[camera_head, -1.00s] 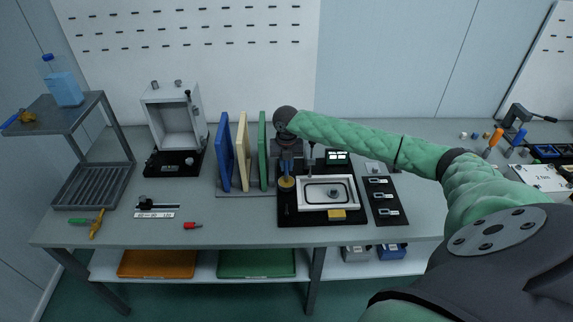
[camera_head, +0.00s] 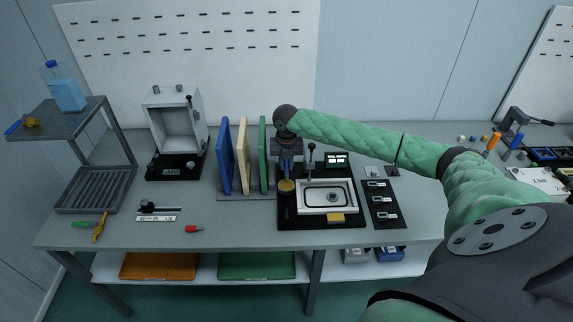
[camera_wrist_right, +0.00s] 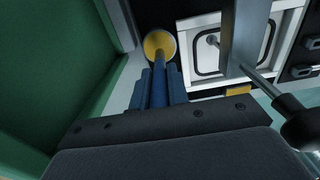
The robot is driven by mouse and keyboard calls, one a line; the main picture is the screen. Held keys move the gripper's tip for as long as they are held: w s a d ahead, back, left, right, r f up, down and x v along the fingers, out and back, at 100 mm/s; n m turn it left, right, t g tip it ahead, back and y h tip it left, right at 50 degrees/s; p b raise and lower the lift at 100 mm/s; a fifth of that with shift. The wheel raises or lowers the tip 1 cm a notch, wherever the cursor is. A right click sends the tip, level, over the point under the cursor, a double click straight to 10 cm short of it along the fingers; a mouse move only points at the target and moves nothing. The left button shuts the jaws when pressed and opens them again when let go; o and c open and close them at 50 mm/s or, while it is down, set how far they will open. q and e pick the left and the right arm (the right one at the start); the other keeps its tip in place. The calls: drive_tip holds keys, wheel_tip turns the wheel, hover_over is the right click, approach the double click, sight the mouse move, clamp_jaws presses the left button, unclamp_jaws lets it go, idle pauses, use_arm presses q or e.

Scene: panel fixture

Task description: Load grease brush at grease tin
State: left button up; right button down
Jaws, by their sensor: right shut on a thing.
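The grease tin (camera_head: 286,187) is a small round tin with yellow grease, at the left edge of the black fixture mat. My right gripper (camera_head: 289,166) is directly above it, pointing down. In the right wrist view, the gripper (camera_wrist_right: 158,88) is shut on the blue handle of the grease brush (camera_wrist_right: 159,72). The brush reaches down over the tin's yellow opening (camera_wrist_right: 157,41). The brush's lower end is hard to make out, so I cannot tell whether it touches the grease. My left gripper is in neither view.
A green upright panel (camera_head: 263,155) stands close to the left of my gripper, beside cream and blue ones. A white framed panel (camera_head: 326,197) lies right of the tin, with a black-knobbed lever (camera_head: 311,147) behind it. The bench front is mostly clear.

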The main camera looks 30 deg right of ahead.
drive_tip(key=shift+r+p, duration=1.55)
drive_tip(key=shift+r, duration=0.65)
